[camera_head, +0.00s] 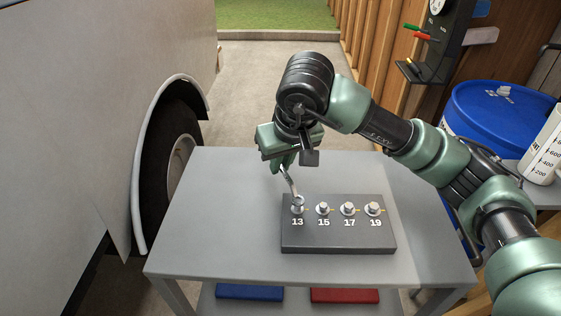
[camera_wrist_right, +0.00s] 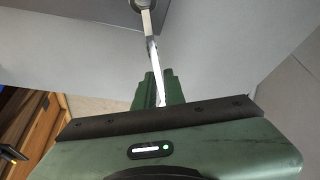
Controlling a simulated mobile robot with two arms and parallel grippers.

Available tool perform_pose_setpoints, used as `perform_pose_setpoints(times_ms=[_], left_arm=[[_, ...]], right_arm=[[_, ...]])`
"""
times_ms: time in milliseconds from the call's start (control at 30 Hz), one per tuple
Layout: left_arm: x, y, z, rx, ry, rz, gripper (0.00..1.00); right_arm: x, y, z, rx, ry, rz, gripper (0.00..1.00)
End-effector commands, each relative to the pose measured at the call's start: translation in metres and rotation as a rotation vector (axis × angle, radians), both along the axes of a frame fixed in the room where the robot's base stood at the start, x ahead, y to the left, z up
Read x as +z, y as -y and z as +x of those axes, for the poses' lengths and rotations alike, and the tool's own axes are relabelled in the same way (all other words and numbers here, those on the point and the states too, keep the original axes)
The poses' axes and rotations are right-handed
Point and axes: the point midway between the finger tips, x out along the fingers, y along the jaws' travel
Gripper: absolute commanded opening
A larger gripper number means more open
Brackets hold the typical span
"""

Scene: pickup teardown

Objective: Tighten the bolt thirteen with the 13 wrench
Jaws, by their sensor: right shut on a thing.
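The bolt block (camera_head: 337,239) lies on the grey table and carries a row of bolts labelled 13, 15, 17 and 19. Bolt thirteen (camera_head: 297,209) is the leftmost. My right gripper (camera_head: 281,166) is shut on the wrench (camera_head: 290,184), a slim silver tool that slants down to bolt thirteen. The wrench's ring end is at the bolt's head; I cannot tell whether it is fully seated around it. In the right wrist view the wrench (camera_wrist_right: 153,60) runs up from between the green fingers (camera_wrist_right: 158,92). My left gripper is not in view.
The grey table (camera_head: 220,230) is clear left of the block. A vehicle's side and wheel (camera_head: 172,150) stand close at the left. A blue barrel (camera_head: 500,115) and a white measuring container (camera_head: 545,150) are at the right. Blue and red items lie on the lower shelf.

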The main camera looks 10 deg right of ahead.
Motion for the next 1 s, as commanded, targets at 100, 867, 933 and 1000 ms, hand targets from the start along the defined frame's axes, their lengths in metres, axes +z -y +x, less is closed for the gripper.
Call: perform_pose_setpoints(times_ms=[100, 867, 933, 1000], left_arm=[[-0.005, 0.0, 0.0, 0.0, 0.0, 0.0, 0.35], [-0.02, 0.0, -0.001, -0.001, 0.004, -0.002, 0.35], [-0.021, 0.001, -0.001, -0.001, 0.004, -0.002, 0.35], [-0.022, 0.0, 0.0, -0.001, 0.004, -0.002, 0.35]], right_arm=[[-0.005, 0.0, 0.0, 0.0, 0.001, 0.0, 0.0], [-0.021, 0.0, 0.0, 0.0, 0.0, -0.001, 0.0], [-0.022, 0.0, 0.0, 0.0, 0.0, -0.001, 0.0], [-0.022, 0.001, 0.0, -0.007, -0.001, -0.002, 0.0]])
